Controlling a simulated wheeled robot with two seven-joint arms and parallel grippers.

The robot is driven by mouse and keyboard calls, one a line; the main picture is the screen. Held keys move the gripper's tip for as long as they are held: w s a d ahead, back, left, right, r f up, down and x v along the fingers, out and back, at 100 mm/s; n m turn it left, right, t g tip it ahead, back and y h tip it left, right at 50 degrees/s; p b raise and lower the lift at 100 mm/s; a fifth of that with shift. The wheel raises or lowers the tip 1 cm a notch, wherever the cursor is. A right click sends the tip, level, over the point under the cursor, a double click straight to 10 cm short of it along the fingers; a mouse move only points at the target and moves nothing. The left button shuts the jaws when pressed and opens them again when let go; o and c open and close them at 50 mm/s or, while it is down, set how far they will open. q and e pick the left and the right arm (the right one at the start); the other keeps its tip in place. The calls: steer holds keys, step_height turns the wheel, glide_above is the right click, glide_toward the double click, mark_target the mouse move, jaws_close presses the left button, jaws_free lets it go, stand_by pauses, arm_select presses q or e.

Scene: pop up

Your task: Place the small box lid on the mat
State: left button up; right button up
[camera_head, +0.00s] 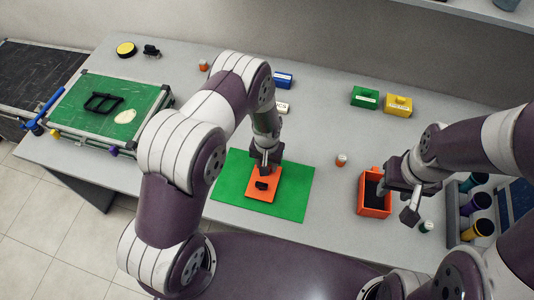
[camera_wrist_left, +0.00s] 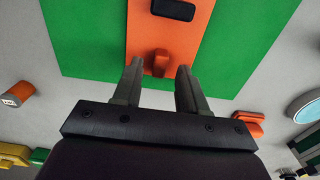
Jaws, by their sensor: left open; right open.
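The orange small box lid (camera_head: 258,194) lies flat on the green mat (camera_head: 296,188), with a small black piece on top. In the left wrist view the lid (camera_wrist_left: 195,38) carries an orange knob (camera_wrist_left: 157,62) and a black piece. My left gripper (camera_head: 264,165) is just above the lid's far end; in the wrist view its open fingers (camera_wrist_left: 158,88) are on either side below the knob, holding nothing visible. My right gripper (camera_head: 396,201) is open at the orange open-topped box (camera_head: 374,211), which has a dark inside; whether it touches the box is unclear.
A green board (camera_head: 110,110) in a metal frame stands at left. Blue (camera_head: 283,80), green (camera_head: 364,97) and yellow (camera_head: 398,105) blocks stand at the back. A rack with coloured cylinders (camera_head: 478,205) is at right. The table between mat and orange box is mostly clear.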

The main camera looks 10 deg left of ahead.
arm_select(q)
step_height(320, 180, up, 15)
steer(key=s+a+b, duration=0.1)
steer(key=s+a, duration=0.1)
steer(key=s+a+r+t, duration=0.1)
steer(key=s+a+r, duration=0.3)
steer(key=s+r, duration=0.6)
steer(key=shift+s, duration=1)
